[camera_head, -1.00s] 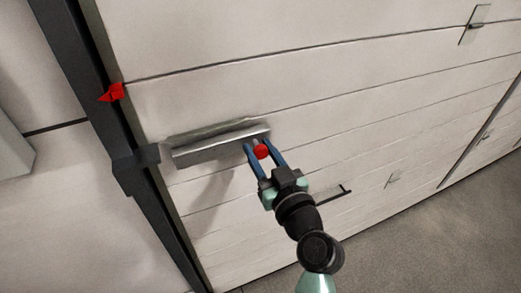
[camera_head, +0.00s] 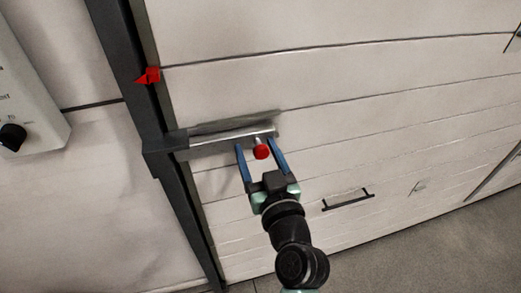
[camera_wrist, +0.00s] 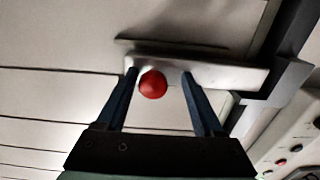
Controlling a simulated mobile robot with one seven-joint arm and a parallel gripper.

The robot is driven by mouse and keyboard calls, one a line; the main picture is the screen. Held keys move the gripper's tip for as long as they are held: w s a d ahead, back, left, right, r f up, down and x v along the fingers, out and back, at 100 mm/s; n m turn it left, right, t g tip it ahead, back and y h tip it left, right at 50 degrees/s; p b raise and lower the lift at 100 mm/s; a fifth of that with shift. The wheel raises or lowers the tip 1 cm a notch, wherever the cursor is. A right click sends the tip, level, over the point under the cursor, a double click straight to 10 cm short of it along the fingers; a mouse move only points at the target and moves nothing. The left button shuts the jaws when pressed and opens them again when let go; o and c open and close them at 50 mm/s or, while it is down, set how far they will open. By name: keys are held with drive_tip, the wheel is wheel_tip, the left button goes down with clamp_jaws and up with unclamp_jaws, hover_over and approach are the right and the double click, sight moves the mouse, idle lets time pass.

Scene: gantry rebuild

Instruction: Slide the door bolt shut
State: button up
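The door bolt (camera_head: 225,137) is a silver bar in a metal housing on the pale panelled door. Its left end meets the dark bracket (camera_head: 163,160) on the post; whether it enters the bracket is hard to tell. The bolt also shows in the wrist view (camera_wrist: 225,77), reaching the dark bracket on the right. The round red knob (camera_head: 261,152) sticks out near the bolt's right end. My gripper (camera_head: 259,147) is open with a blue finger on each side of the knob. In the wrist view, the knob (camera_wrist: 153,84) is between the fingers, nearer the left one, with gaps visible.
A dark post (camera_head: 180,190) runs along the door's left edge, with a red pointed marker (camera_head: 149,76) on it. A grey control box (camera_head: 25,100) with a black dial is at far left. A black handle (camera_head: 348,199) is on the door at lower right.

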drive_tip(key=shift+d, duration=0.15)
drive_tip(key=shift+s+d+f, duration=0.1)
drive_tip(key=shift+s, duration=0.25)
drive_tip(key=b+v, duration=0.3)
drive_tip(key=v, duration=0.9)
